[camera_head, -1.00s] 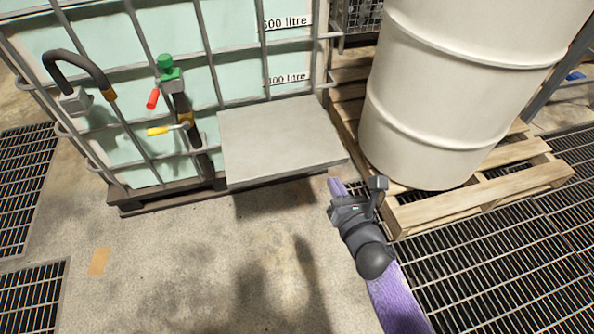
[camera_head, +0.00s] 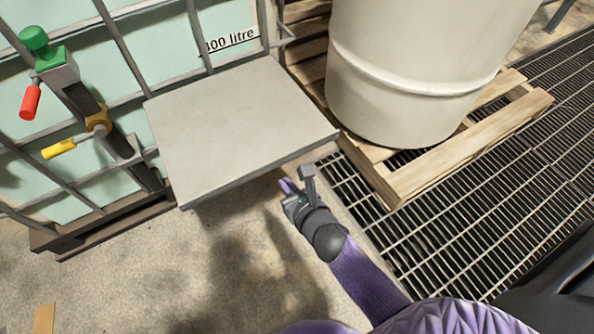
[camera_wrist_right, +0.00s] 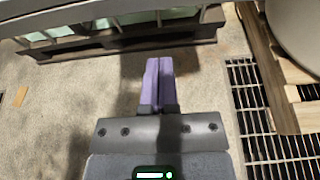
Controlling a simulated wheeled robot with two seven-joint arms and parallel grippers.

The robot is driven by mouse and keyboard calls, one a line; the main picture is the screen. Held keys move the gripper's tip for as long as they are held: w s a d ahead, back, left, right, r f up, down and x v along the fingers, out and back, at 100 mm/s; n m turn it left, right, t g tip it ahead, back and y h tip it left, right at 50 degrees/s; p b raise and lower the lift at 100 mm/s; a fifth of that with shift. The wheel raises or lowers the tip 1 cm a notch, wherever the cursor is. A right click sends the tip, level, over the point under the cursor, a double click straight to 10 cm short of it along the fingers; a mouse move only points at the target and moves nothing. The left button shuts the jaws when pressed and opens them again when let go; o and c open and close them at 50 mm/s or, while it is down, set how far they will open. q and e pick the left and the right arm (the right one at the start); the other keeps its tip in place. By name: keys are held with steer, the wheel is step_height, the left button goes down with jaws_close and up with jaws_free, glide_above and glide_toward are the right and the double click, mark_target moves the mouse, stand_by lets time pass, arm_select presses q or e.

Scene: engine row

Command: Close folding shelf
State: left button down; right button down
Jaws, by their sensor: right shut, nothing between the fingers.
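The folding shelf (camera_head: 235,120) is a flat grey panel. It stands out level, or nearly so, from the front of the caged tank. My right gripper (camera_head: 287,186) is just off the shelf's front edge in the head view, right of its middle, and appears lower than the panel. Its purple fingers are together and empty, as the right wrist view (camera_wrist_right: 159,80) also shows. I cannot tell if the fingertips lie under the panel, and no contact shows. A grey band across the top of the wrist view may be the shelf's underside. My left gripper is not in view.
The tank's cage (camera_head: 105,100) has a valve with green, red and yellow handles (camera_head: 85,115) left of the shelf. A white drum (camera_head: 405,80) on a wooden pallet (camera_head: 450,150) stands close on the right. Floor grating (camera_head: 450,230) lies in front of the pallet.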

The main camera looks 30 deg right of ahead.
arm_select(q)
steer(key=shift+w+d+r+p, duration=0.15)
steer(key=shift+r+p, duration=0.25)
steer(key=shift+p, duration=0.5)
arm_select(e)
steer(key=shift+w+r, duration=0.2)
steer(key=shift+r, duration=0.75)
steer(key=shift+w+r, duration=0.15)
steer(key=shift+r, duration=0.8)
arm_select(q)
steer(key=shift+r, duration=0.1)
arm_select(e)
steer(key=shift+r, duration=0.1)
